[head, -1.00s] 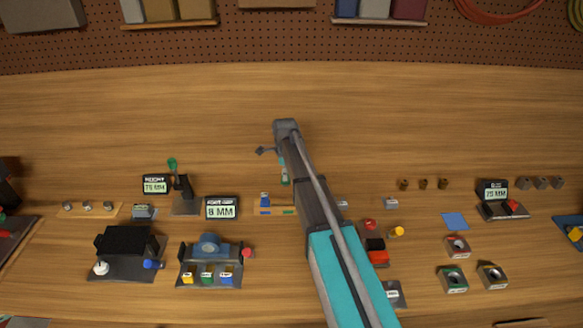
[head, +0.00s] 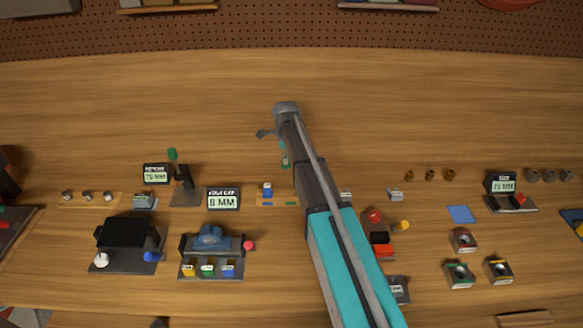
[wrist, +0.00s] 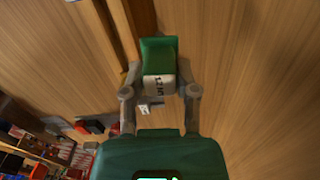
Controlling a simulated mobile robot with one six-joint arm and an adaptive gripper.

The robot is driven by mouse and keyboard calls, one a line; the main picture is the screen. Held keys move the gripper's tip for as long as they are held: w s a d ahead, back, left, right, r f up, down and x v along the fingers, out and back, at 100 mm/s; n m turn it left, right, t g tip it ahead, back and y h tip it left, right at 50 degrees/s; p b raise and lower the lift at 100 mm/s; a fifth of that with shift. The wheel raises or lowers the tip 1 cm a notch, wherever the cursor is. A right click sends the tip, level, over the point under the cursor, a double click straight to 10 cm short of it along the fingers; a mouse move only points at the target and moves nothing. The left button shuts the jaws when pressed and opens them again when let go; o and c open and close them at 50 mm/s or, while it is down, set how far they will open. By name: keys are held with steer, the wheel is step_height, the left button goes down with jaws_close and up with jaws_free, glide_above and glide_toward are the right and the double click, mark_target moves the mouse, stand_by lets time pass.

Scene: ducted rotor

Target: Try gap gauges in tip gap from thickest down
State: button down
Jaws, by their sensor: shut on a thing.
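My gripper (wrist: 160,88) is shut on a green gauge (wrist: 158,54) with a white label, too small to read surely. In the head view the green gauge (head: 285,161) hangs beside my arm, above the bench; the fingers are hard to make out there. A small wooden rack (head: 262,203) with coloured marks lies just below it in the picture. A blue gauge (head: 267,189) stands on the rack's left part. My arm covers the rack's right end. I cannot pick out a ducted rotor or its tip gap for certain.
A display reading 8 MM (head: 223,199) stands left of the rack. A blue device (head: 210,240) with a red knob and a black device (head: 127,237) stand in front. Several small parts and fixtures lie to the right. The back of the bench is clear.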

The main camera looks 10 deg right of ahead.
steer(key=s+r+n+p, duration=0.1)
steer(key=s, duration=0.6)
steer(key=shift+s+r, duration=0.2)
steer(key=shift+s, duration=0.2)
steer(key=shift+f, duration=0.15)
steer(key=shift+f+b, duration=3.05)
steer(key=shift+d+f+b, duration=0.1)
steer(key=shift+f+b, duration=1.3)
stand_by(0.8)
stand_by(0.4)
steer(key=shift+c, duration=1.5)
jaws_free()
steer(key=shift+r, duration=0.15)
